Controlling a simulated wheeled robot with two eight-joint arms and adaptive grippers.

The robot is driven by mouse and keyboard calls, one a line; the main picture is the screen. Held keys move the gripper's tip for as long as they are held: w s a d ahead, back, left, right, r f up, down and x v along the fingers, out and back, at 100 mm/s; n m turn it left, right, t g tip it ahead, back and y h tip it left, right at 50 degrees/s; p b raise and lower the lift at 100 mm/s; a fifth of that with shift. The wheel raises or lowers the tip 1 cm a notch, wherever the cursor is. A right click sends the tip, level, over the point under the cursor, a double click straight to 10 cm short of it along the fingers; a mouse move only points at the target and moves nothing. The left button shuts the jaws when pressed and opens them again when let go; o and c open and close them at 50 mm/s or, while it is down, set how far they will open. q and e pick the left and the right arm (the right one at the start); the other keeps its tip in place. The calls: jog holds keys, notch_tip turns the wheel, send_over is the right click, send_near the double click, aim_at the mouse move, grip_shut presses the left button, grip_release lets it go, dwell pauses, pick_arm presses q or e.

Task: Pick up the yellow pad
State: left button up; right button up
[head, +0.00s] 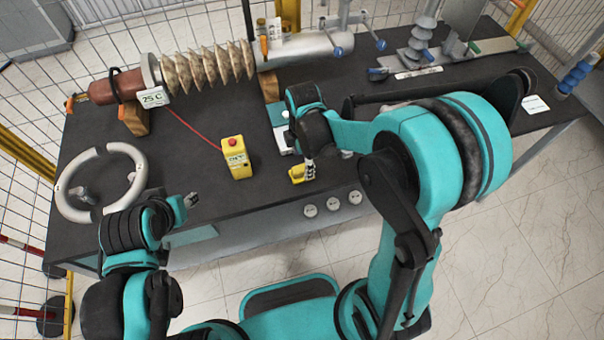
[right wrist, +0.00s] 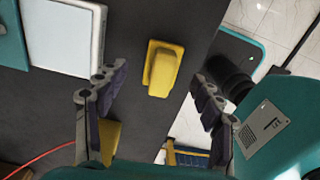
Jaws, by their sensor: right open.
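The yellow pad (head: 297,174) lies on the dark table near its front edge, partly hidden by my right gripper in the head view. The right wrist view shows it whole, as a small yellow block on a flat base (right wrist: 161,68). My right gripper (head: 309,170) is above it and open. In the right wrist view the pad appears between and beyond the two fingers (right wrist: 160,92), with dark table showing on both sides of it. My left gripper (head: 191,200) is over the front left of the table, away from the pad; its jaw opening is too small to tell.
A yellow box with a red button (head: 237,163) stands left of the pad. A white-topped device (head: 284,138) is behind it. White split ring halves (head: 70,195) lie at left. A ribbed bushing (head: 205,68) lies at the back. Several round fittings (head: 333,203) are on the front panel.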

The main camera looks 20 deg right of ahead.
aim_at(303, 167)
jog(key=f+b, duration=0.1)
jog(key=f, duration=0.3)
jog(key=shift+s+f+b, duration=0.15)
jog(key=shift+s+b, duration=0.05)
jog(key=shift+b, duration=0.1)
jog(key=c, duration=1.2)
jog(key=shift+c, duration=0.3)
notch_tip(303, 167, up, 4)
jog(key=shift+r+p, duration=0.1)
jog(key=shift+p, duration=0.9)
jog(key=s+d+r+p, duration=0.3)
jog(key=s+d+r, duration=0.4)
jog(key=s, duration=0.2)
jog(key=shift+p, duration=0.3)
jog(key=shift+d, duration=0.1)
